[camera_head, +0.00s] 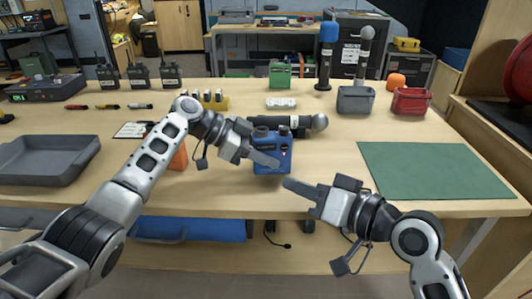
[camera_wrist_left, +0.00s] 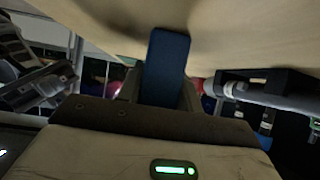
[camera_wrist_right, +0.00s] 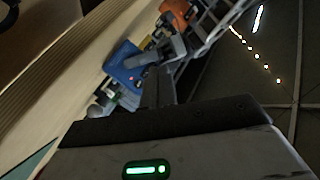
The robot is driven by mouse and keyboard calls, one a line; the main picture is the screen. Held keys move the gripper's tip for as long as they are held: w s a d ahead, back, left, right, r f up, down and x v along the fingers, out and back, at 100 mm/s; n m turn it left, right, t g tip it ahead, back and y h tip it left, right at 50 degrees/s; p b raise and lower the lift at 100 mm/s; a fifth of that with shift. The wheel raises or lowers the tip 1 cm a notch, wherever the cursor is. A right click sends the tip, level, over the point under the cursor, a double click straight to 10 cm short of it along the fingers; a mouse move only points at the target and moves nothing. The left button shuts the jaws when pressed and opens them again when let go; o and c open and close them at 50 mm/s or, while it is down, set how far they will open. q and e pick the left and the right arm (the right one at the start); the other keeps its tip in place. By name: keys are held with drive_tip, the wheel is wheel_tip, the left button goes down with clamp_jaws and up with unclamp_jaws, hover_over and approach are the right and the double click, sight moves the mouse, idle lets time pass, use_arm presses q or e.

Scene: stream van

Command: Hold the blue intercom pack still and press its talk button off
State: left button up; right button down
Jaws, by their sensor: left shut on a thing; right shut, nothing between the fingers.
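The blue intercom pack (camera_head: 284,150) stands near the front edge of the table, at the middle of the head view. My left gripper (camera_head: 268,160) reaches across its front face and is shut on it. In the left wrist view the blue pack (camera_wrist_left: 166,62) shows between the fingers. My right gripper (camera_head: 289,184) is shut and empty, just below and right of the pack, apart from it. In the right wrist view the pack (camera_wrist_right: 124,66) lies ahead of the fingers (camera_wrist_right: 157,85), with a small red spot on its face. I cannot clearly make out the talk button.
A dark microphone with a grey ball end (camera_head: 318,122) lies right behind the pack. An orange object (camera_head: 179,158) is partly behind my left arm. A grey tray (camera_head: 45,158) lies at left, a green mat (camera_head: 430,170) at right. The table between pack and mat is clear.

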approach(274, 149)
drive_tip(key=shift+s+a+x, duration=0.15)
drive_tip(key=shift+s+x, duration=0.05)
drive_tip(key=shift+x, duration=0.9)
drive_tip(key=shift+s+a+x, duration=0.15)
drive_tip(key=shift+x, duration=0.95)
drive_tip(key=shift+w, duration=0.1)
drive_tip(key=shift+w, duration=0.35)
drive_tip(key=shift+w, duration=0.15)
idle(0.5)
drive_tip(key=shift+s, duration=0.6)
drive_tip(key=shift+s+d, duration=0.1)
drive_tip(key=shift+s, duration=1.45)
drive_tip(key=shift+s+d, duration=0.15)
drive_tip(key=shift+s, duration=1.35)
